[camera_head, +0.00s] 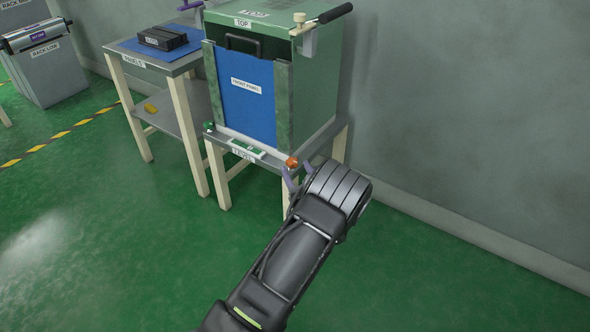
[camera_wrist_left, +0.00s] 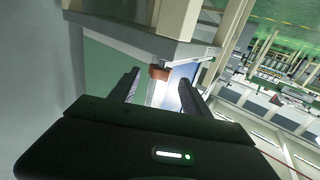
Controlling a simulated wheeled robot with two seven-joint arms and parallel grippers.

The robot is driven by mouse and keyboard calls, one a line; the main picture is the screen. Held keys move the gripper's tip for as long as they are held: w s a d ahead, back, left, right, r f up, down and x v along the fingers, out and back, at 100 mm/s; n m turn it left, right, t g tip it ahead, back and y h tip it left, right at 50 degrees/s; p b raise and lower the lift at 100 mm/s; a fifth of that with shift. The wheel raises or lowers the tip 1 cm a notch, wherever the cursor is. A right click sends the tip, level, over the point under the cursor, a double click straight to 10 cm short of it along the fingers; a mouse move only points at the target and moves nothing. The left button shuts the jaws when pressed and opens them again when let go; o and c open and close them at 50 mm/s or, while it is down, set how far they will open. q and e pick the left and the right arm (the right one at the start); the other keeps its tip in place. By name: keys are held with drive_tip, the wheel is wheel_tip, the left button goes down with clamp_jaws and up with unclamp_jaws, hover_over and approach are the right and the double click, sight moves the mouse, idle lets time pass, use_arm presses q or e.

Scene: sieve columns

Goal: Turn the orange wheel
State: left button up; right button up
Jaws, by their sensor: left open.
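The small orange wheel (camera_head: 292,162) sits at the front right corner of the table under the green cabinet (camera_head: 326,95). In the left wrist view the orange wheel (camera_wrist_left: 159,73) shows between the two fingers, near their tips. My left gripper (camera_head: 293,177) is open, with its fingers at the wheel and the wrist on the near side. I cannot tell whether a finger touches the wheel. My left gripper (camera_wrist_left: 160,84) holds nothing that I can see. My right gripper is out of view.
The cabinet has a blue front panel (camera_head: 246,100) and a black-handled crank (camera_head: 328,17) on top. A level (camera_head: 247,148) and a small green knob (camera_head: 209,127) are along the table's front edge. A panels table (camera_head: 147,62) stands left. Green floor (camera_head: 120,240) in front is clear.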

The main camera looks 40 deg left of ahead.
sight(292, 164)
use_arm(q)
drive_tip(key=shift+x, duration=1.15)
drive_tip(key=shift+c, duration=0.3)
clamp_jaws()
